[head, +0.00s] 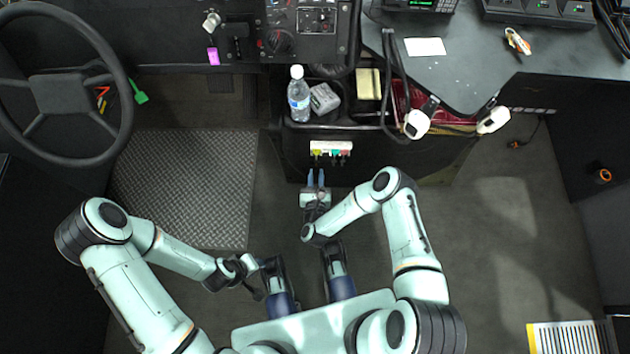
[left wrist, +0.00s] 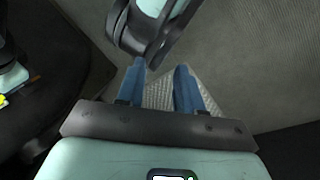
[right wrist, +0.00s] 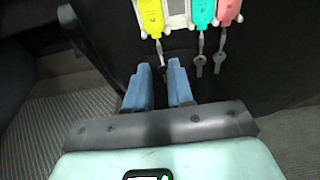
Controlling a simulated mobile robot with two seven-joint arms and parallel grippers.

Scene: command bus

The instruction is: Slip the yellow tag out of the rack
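The yellow tag (head: 317,153) hangs at the left end of a small white rack (head: 342,145) on the front of the dark console. In the right wrist view the yellow tag (right wrist: 151,17) is at the top, with a key below it. My right gripper (head: 316,176) is open, its blue fingers pointing at the rack from just below the yellow tag. In the right wrist view nothing is gripped between the fingers (right wrist: 160,80). My left gripper (left wrist: 160,75) is open and empty, low over the floor and away from the rack.
A teal tag (right wrist: 203,13) and a pink tag (right wrist: 228,12) hang right of the yellow one, with keys below. A water bottle (head: 298,95) and grey box (head: 324,99) stand in the console tray above. A steering wheel (head: 60,85) is at left.

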